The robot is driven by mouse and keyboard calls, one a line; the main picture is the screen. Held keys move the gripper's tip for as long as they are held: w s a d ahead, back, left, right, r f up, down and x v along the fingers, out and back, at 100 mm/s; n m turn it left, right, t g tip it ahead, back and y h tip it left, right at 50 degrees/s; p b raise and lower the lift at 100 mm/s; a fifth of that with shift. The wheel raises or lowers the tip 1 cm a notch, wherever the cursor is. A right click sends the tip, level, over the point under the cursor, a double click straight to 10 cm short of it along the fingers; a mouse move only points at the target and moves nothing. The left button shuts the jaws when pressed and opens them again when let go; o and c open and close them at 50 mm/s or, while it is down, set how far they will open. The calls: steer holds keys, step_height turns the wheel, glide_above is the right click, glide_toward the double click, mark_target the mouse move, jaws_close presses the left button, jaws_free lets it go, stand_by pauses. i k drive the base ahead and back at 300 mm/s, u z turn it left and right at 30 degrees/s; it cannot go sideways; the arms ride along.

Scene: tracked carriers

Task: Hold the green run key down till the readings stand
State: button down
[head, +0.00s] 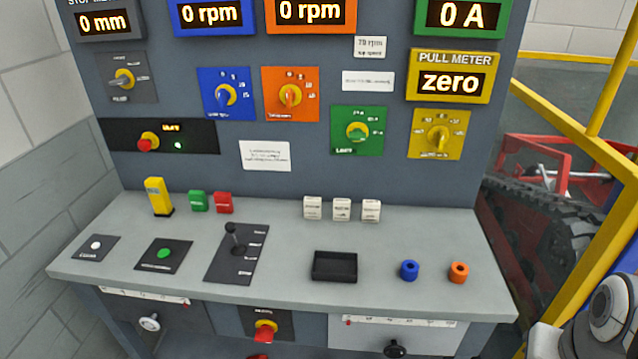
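The green run key (164,254) is a round green button on a black plate at the left of the grey desk. Nothing touches it. The readings stand on the upright panel: a grey display (104,22) reads 0 mm, a blue one (210,14) 0 rpm, an orange one (311,11) 0 rpm, a green one (462,15) 0 A. The yellow pull meter (450,82) reads zero. A white-grey part of my arm shows at the bottom right corner. My gripper's fingers are not in view.
A black lever (232,238) stands right of the green key, a white button (96,245) left of it. Behind are a yellow block (158,196), green block (199,201) and red block (223,202). A black tray (334,266) lies mid-desk. A yellow rail (575,140) runs at right.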

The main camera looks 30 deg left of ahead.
mark_target(163, 253)
steer(key=z, duration=1.3)
steer(key=k, duration=1.8)
steer(key=u, duration=2.05)
steer(key=i, duration=1.05)
steer(key=u, duration=0.05)
